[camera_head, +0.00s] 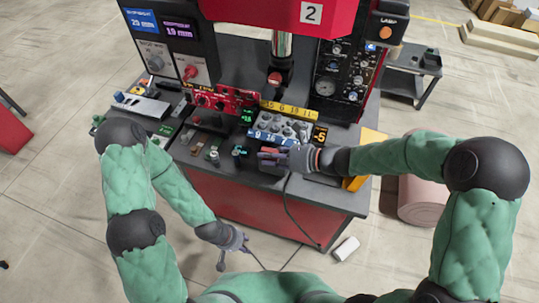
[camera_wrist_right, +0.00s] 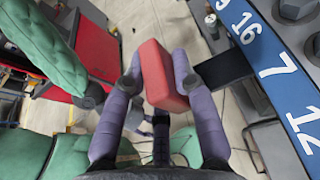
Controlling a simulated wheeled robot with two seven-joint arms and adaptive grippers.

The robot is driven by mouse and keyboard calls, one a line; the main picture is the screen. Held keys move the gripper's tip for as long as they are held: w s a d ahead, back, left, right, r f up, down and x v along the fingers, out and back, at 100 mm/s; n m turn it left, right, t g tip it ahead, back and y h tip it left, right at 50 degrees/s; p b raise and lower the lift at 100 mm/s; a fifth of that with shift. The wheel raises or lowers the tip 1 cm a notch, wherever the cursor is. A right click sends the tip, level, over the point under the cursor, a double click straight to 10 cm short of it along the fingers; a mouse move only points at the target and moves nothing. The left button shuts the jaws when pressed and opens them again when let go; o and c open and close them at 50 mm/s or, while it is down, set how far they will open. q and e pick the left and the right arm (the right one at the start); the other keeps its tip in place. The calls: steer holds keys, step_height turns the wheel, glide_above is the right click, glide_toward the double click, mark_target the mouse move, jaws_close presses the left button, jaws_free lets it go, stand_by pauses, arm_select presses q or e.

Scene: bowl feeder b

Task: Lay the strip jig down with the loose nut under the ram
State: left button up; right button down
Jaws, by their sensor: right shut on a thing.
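My right gripper (camera_head: 273,156) is shut on a red block (camera_wrist_right: 163,77), held between both fingers in the right wrist view. In the head view it is at the front edge of the bench, just before a blue numbered strip (camera_head: 268,137). The silver ram (camera_head: 282,45) hangs beneath the red press head. I cannot make out the loose nut. My left gripper (camera_head: 236,252) is open and empty, low before the bench.
A grey block with several round knobs (camera_head: 284,127) stands behind the blue strip. A yellow numbered strip (camera_head: 288,109) is behind it. A black gauge panel (camera_head: 345,80) rises at the back right. Switches and small parts crowd the bench's left side.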

steer(key=shift+f, duration=0.35)
steer(key=shift+f+b, duration=0.25)
steer(key=shift+b, duration=0.2)
steer(key=c, duration=1)
jaws_free()
steer(key=shift+o, duration=0.4)
steer(key=v, duration=1.2)
